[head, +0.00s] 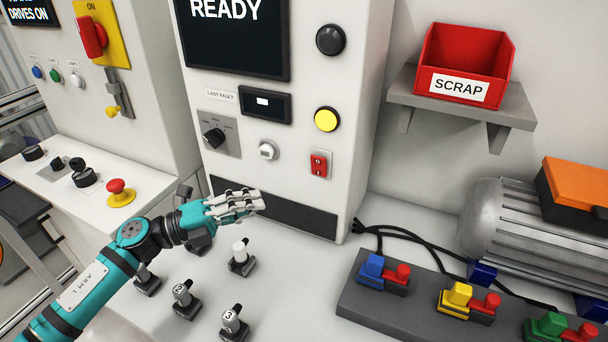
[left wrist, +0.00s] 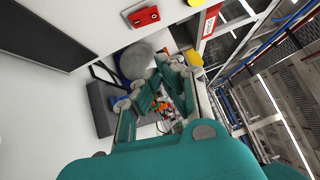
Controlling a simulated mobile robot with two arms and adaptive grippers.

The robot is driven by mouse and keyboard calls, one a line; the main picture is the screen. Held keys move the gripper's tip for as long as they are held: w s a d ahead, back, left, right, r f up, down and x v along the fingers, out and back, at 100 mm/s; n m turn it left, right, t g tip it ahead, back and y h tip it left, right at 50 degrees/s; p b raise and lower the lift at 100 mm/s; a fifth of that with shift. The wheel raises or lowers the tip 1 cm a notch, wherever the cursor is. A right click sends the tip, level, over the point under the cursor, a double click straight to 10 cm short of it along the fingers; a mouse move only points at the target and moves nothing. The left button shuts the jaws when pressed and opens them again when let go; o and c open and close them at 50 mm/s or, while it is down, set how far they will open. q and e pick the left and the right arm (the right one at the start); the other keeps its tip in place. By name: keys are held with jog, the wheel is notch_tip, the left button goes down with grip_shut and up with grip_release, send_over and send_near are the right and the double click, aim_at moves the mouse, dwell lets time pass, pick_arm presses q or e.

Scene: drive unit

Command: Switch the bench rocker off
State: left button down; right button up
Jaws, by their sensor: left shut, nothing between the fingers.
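The bench rocker (head: 319,164) is a small red switch on a pale plate, low on the front of the white cabinet, right of a round white knob. It also shows at the top of the left wrist view (left wrist: 144,16). Which side of it is pressed is too small to tell. My left gripper (head: 257,201) is shut and empty, in front of the dark strip at the cabinet's foot. It is below and left of the rocker and apart from it. My right gripper is not in view.
Several levers, one with a white cap (head: 240,247), stand on the bench below my left gripper. A yellow button (head: 326,120) sits above the rocker. A grey block with coloured connectors (head: 400,300) lies at the right. A red scrap bin (head: 465,62) sits on a shelf.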

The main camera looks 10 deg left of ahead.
aim_at(319, 166)
pick_arm(q)
jog(key=w+a+p+x, duration=0.1)
jog(key=p+x, duration=0.5)
jog(key=x, duration=0.7)
jog(key=shift+w+a, duration=0.25)
jog(key=shift+w, duration=0.55)
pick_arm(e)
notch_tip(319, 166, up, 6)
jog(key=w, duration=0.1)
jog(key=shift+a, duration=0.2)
pick_arm(q)
jog(key=shift+w+r, duration=0.25)
jog(key=shift+w, duration=0.1)
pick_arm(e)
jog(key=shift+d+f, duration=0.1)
